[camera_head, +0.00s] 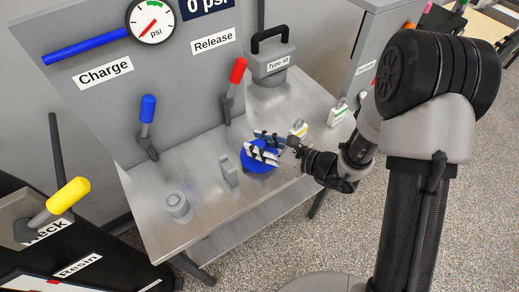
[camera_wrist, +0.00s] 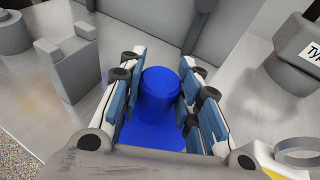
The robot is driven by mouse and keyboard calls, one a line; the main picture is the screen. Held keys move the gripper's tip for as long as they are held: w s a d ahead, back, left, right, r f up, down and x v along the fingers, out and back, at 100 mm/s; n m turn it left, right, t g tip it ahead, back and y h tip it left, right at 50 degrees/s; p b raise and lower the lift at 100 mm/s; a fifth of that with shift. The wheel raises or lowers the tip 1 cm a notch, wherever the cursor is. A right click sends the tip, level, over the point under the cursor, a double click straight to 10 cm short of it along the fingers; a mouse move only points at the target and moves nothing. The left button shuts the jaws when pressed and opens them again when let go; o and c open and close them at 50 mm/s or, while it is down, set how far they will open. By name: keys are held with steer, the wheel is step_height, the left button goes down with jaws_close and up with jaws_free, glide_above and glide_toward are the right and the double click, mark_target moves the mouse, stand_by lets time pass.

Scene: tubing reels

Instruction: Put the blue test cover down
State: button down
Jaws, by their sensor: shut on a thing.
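The blue test cover (camera_head: 260,163) is at my gripper (camera_head: 262,148), over the right half of the grey metal bench. In the wrist view the cover (camera_wrist: 160,97) shows a round upright knob on a wider blue base. My gripper's fingers (camera_wrist: 152,98) are on both sides of the knob and are shut on it. The lower part of the base is hidden by my gripper. I cannot tell whether the base touches the bench top.
The bench (camera_head: 196,160) carries a small grey block (camera_head: 228,170) and a grey round fitting (camera_head: 177,206) left of the cover. A grey "Type 40" piece (camera_head: 271,62) stands behind. Blue (camera_head: 147,110) and red (camera_head: 238,72) levers rise at the back panel.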

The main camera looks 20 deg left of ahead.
steer(key=shift+f, duration=0.9)
steer(key=shift+r, duration=0.1)
steer(key=c, duration=1.2)
jaws_free()
